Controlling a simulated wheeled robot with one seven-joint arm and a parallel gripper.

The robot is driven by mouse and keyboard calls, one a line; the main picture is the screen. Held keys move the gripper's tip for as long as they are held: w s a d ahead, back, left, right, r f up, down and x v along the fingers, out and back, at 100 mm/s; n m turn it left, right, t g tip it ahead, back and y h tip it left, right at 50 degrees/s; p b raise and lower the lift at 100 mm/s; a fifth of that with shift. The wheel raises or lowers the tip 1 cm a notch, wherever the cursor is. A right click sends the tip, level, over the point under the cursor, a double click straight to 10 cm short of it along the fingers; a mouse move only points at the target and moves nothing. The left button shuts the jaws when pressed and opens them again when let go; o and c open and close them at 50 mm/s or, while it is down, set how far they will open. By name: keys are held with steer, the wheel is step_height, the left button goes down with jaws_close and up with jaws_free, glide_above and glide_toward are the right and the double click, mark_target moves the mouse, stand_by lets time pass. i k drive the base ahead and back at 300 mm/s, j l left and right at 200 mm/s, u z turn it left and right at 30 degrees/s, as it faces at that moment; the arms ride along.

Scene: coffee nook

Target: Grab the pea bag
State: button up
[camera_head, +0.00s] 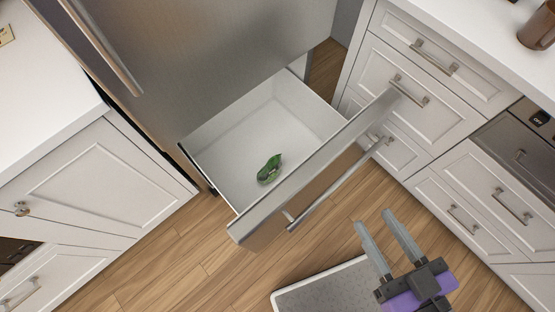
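A small green bag (269,170), which looks like the pea bag, lies on the white floor of the open freezer drawer (225,150), near the drawer's front wall. My gripper (374,230) is at the lower right, outside the drawer and in front of its steel front panel. Its two grey fingers are spread apart with nothing between them. The gripper is well away from the bag and does not touch it.
The drawer's front panel (262,227) with its bar handle (335,190) stands between my gripper and the bag. White cabinets stand at left (95,175) and right (420,90). A brown mug (536,32) is on the right counter. Wood floor (190,265) shows in front.

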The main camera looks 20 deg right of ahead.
mark_target(268, 172)
steer(key=i+j+z, duration=0.35)
steer(key=j+z, duration=0.15)
steer(key=j, duration=0.8)
steer(key=j+z, duration=0.15)
steer(key=j, duration=0.75)
steer(key=k+j+z, duration=0.15)
steer(key=j, duration=0.8)
steer(key=i+j+z, duration=0.1)
steer(key=z, duration=0.25)
steer(key=i+j+z, duration=0.1)
steer(key=j+z, duration=0.15)
steer(key=z, duration=0.15)
